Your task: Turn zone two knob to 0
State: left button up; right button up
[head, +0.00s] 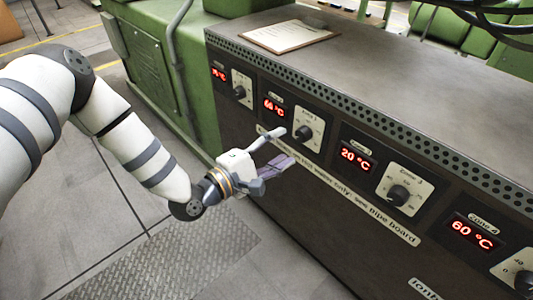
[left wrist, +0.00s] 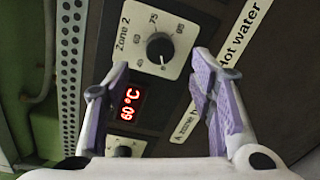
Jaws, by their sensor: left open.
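The zone two knob (head: 303,133) is a black round dial on a pale plate in the dark front panel. In the left wrist view the knob (left wrist: 160,47) sits on a plate lettered "Zone 2", ahead of the fingertips and between their lines. Its red display (left wrist: 131,104) reads 60 °C; the display also shows in the head view (head: 274,107). My left gripper (head: 277,148) is open and empty, its fingers pointing at the panel just short of the knob. In the left wrist view the two purple-padded fingers (left wrist: 152,80) stand wide apart. My right gripper is out of view.
Other knobs share the panel: one at the left (head: 240,92), zone 3 (head: 398,195) beside a 20 °C display, and zone 4 (head: 525,283) beside a 60 °C display. A clipboard (head: 288,36) lies on top. The floor before the panel is clear.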

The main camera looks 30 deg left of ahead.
pick_arm(q)
jog(key=v, duration=0.6)
jog(key=shift+s, duration=0.15)
